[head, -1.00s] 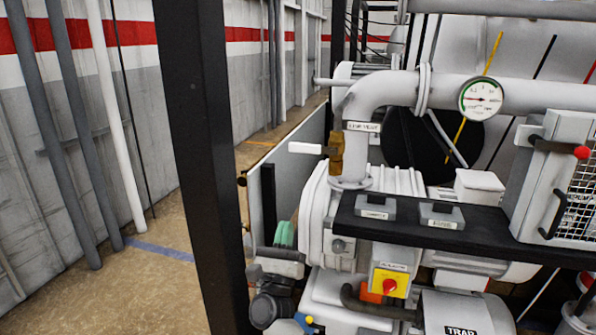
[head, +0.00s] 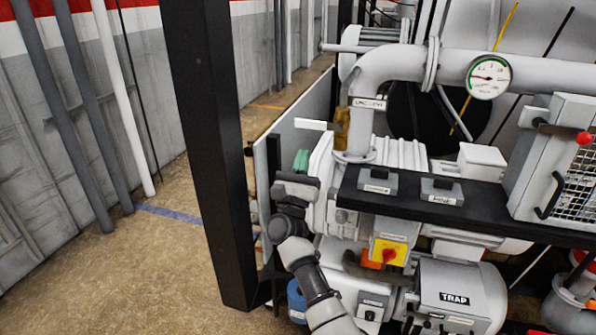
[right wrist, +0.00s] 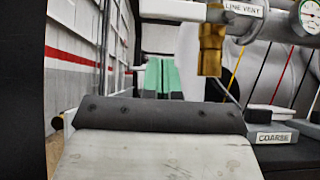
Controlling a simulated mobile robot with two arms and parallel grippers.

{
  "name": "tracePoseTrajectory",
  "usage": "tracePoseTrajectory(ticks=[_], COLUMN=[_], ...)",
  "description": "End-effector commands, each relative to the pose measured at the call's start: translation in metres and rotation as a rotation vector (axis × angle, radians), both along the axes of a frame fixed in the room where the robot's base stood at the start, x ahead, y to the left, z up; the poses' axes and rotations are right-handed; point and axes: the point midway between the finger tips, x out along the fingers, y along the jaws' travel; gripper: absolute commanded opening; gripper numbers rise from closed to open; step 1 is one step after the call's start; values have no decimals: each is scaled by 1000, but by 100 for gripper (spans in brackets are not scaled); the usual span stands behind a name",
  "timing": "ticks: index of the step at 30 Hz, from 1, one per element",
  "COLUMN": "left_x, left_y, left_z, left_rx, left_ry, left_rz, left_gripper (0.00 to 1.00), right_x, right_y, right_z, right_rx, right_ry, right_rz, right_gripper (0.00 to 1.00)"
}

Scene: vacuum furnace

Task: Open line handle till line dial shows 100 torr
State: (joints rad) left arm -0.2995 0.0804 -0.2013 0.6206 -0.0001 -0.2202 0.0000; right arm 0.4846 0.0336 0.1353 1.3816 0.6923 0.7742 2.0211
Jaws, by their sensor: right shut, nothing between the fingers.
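The line handle (head: 311,124) is a white lever sticking out leftward from a brass valve (head: 342,130) on the grey pipe. In the right wrist view the handle (right wrist: 172,10) crosses the top, with the brass valve (right wrist: 212,45) below the LINE VENT label. The line dial (head: 488,76) is a round white gauge on the pipe; its needle points left, the exact reading too small to tell. My right gripper (head: 301,160) has green fingertips, pressed together and empty, just below the handle and apart from it. The fingertips (right wrist: 165,75) also show in the right wrist view. My left gripper is not in view.
A black shelf (head: 480,212) with two small labelled boxes juts out right of my right arm. A dark upright post (head: 205,140) stands to the left. A white pump body and a TRAP unit (head: 455,298) lie below. The floor left of the post is clear.

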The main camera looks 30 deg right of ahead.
Motion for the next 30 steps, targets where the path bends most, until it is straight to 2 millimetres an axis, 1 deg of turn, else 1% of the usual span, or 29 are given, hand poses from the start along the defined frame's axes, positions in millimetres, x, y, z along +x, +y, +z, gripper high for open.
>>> tracePoseTrajectory(ticks=[1, 3, 6, 9, 13, 24, 27, 30], left_x=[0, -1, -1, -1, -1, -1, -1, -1], left_y=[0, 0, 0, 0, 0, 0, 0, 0], left_z=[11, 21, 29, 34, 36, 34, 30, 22], left_rx=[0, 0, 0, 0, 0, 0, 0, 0], left_ry=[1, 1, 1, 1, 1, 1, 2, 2], left_rz=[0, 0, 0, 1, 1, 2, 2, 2], left_gripper=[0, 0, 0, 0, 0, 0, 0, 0], right_x=[4, 3, 3, 3, 3, 3, 3, 3], right_y=[-6, -4, -4, -3, -3, -3, -3, -2], right_z=[14, 25, 35, 41, 44, 43, 43, 42], right_rx=[-1, 1, 1, 2, 1, 2, 8, 22], right_ry=[0, -2, 0, 1, 1, 0, -8, -25], right_rz=[-2, -1, -1, 0, 0, 0, 0, 1], right_gripper=[0, 0, 0, 0, 0, 0, 0, 0])
